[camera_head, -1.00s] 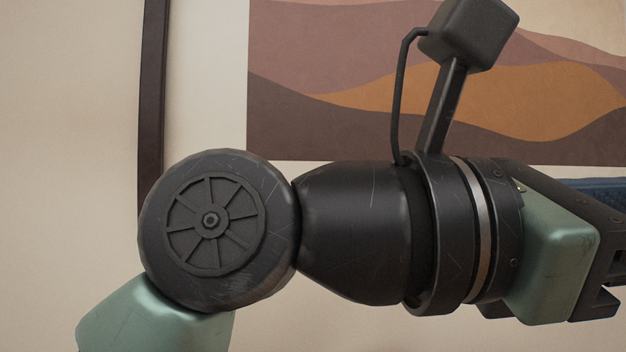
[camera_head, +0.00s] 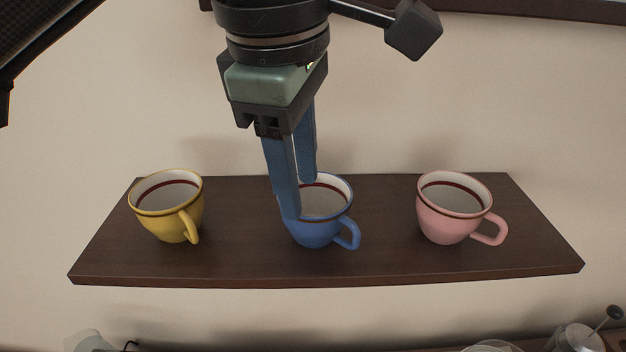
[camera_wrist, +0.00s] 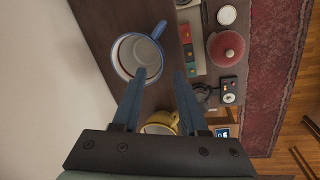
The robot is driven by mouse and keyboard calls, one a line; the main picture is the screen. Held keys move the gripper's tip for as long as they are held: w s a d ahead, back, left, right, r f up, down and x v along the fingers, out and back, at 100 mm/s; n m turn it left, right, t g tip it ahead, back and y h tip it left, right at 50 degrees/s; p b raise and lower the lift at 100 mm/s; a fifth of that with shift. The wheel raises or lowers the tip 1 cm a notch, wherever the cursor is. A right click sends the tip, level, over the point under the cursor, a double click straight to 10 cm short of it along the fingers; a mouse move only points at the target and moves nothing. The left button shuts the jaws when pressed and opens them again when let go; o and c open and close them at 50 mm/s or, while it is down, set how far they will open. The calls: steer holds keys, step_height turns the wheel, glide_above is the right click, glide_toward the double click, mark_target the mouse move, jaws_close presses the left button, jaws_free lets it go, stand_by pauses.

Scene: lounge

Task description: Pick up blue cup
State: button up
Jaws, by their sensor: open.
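The blue cup (camera_head: 318,236) stands upright in the middle of the dark wooden shelf, its handle toward the lower right. It also shows in the wrist view (camera_wrist: 138,50), seen into its white inside. My gripper (camera_head: 298,198) points down, open, at the cup's left side. In the head view one finger overlaps the cup's left front and the other is by its back rim. In the wrist view one fingertip of my gripper (camera_wrist: 160,73) appears over the cup's opening and the other outside its rim. I cannot tell whether they touch it.
A yellow cup (camera_head: 172,215) stands left on the shelf (camera_head: 390,262) and a pink cup (camera_head: 448,226) stands right. The wall is close behind. Below, the wrist view shows a red round pot (camera_wrist: 226,48) and other items on a lower surface.

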mark_target(309, 226)
steer(key=b+x, duration=0.1)
steer(key=x, duration=0.2)
steer(key=b+x, duration=0.1)
steer(key=x, duration=0.1)
steer(key=b+x, duration=0.2)
steer(key=shift+s+d+f, duration=0.1)
steer(key=shift+s+d, duration=0.1)
steer(key=shift+w+f, duration=0.2)
steer(key=shift+f, duration=0.05)
steer(key=shift+c, duration=0.3)
jaws_close()
stand_by(0.6)
